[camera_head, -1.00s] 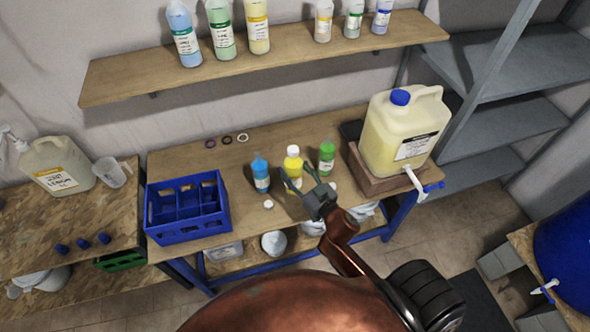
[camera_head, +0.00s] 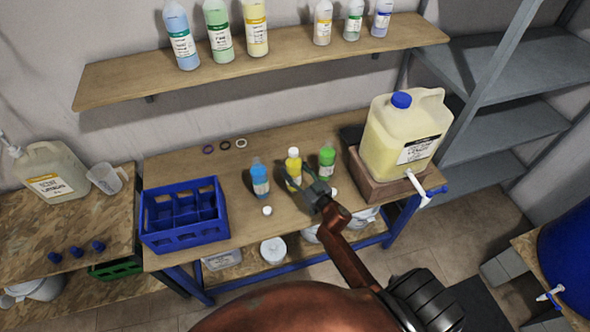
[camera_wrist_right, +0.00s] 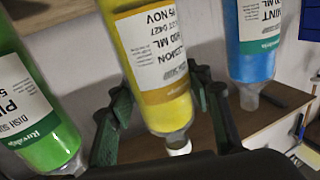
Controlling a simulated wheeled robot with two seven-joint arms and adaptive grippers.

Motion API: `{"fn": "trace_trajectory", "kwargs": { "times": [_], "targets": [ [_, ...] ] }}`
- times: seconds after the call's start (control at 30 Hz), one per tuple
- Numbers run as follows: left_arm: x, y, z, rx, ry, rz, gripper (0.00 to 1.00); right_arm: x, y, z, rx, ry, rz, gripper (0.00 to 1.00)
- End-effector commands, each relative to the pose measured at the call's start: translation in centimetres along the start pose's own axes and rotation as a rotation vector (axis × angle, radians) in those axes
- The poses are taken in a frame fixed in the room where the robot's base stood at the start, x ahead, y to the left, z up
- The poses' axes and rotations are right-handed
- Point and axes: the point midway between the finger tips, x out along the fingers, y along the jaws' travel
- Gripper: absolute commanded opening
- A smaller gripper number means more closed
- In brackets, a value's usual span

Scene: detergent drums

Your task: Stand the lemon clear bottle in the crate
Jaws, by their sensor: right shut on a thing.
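The lemon clear bottle (camera_head: 294,172), with yellow liquid and a white cap, is upright at the middle of the bench between a blue and a green bottle. In the right wrist view the lemon bottle (camera_wrist_right: 157,75) shows its label, with the white cap low in the picture. My right gripper (camera_head: 298,182) has its fingers on either side of it and is shut on it; the fingers (camera_wrist_right: 165,100) also show there. I cannot tell whether its base is off the bench. The blue crate (camera_head: 187,238) stands to the left, its visible compartments empty. My left gripper is out of view.
The blue mint bottle (camera_head: 260,180) and green bottle (camera_head: 327,161) stand close on either side. A loose white cap (camera_head: 267,210) lies in front. A large lemon-coloured jug (camera_head: 385,145) sits on a block at right. Bench between crate and bottles is mostly clear.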

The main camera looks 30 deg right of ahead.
Motion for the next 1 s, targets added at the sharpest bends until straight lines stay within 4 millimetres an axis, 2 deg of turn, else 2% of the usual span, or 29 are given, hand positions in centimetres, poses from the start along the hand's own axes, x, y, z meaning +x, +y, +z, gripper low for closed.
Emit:
{"fn": "trace_trajectory", "kwargs": {
  "times": [0.43, 0.47, 0.7, 1.0],
  "targets": [
    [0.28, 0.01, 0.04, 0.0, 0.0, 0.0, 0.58, 0.09, -0.1, 0.44, -0.001, 0.006, -0.003, 0.02],
    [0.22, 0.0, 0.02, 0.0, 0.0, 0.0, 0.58, 0.03, -0.06, 0.57, 0.0, 0.002, -0.001, 0.48],
    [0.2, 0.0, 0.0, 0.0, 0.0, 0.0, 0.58, 0.03, -0.06, 0.54, 0.0, 0.002, -0.001, 0.63],
    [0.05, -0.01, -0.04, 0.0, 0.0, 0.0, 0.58, 0.03, -0.05, 0.26, -0.001, 0.003, -0.001, 0.63]
  ]
}}
